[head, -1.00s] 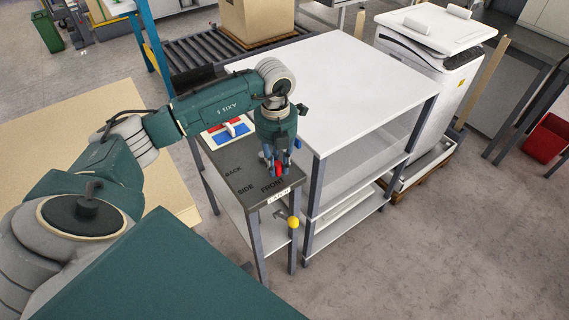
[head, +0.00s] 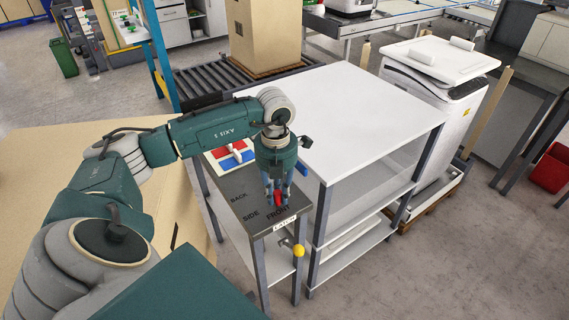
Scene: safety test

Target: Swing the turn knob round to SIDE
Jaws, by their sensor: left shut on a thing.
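The red turn knob (head: 278,199) is on the dark top of a narrow stand (head: 236,188). The words BACK, SIDE (head: 251,217) and FRONT (head: 278,214) are printed around it. My left gripper (head: 277,195) points down over the knob, its fingers shut on it, just behind the FRONT label. The fingers hide much of the knob, so I cannot tell its exact pointing. My right gripper is not in view.
A red, white and blue panel (head: 231,157) lies behind on the same stand. A white-topped table (head: 345,100) stands close on the right, and a cardboard box (head: 263,35) is on rollers behind.

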